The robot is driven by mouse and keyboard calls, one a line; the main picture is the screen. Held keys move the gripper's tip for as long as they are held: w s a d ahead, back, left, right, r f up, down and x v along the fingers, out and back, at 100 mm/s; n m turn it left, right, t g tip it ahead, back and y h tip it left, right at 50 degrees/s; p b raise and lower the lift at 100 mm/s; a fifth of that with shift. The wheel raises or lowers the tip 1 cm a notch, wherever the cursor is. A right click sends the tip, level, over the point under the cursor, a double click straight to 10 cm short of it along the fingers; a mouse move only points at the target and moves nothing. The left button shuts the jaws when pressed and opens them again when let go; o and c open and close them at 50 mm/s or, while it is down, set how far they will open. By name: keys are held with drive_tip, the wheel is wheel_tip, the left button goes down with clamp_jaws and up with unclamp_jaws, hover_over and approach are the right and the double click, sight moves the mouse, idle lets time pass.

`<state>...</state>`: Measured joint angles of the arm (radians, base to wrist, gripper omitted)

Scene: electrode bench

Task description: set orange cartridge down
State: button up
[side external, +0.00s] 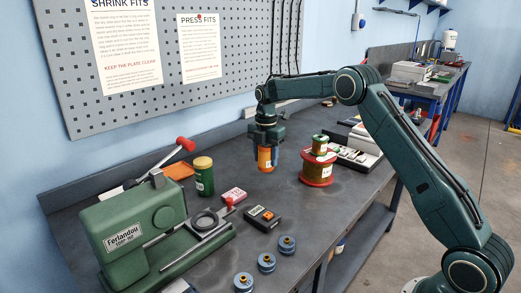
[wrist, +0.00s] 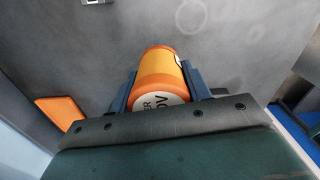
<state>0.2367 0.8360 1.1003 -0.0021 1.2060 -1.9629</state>
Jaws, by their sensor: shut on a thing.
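The orange cartridge (side external: 265,158) hangs upright from my gripper (side external: 265,143) in the side view. It looks to be a little above the dark bench top, though contact with the bench is hard to judge. In the wrist view the cartridge (wrist: 160,72) sits between the two blue-grey fingers of my gripper (wrist: 161,88), which press on its sides. A white label with dark letters faces the wrist camera.
The dark bench (side external: 325,205) is clear just in front of the cartridge. A red spool (side external: 317,170) stands to its right and a green jar (side external: 203,176) to its left. An orange tray (side external: 180,170) lies farther left; it looks to be the orange pad (wrist: 60,112) in the wrist view. A green press (side external: 135,225) fills the front left.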

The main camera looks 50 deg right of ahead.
drive_tip(key=shift+f, duration=0.4)
drive_tip(key=shift+f, duration=0.1)
drive_tip(key=shift+f, duration=2.75)
drive_tip(key=shift+f, duration=0.15)
drive_tip(key=o, duration=1.1)
wheel_tip(320, 180, up, 11)
drive_tip(key=shift+r, duration=0.65)
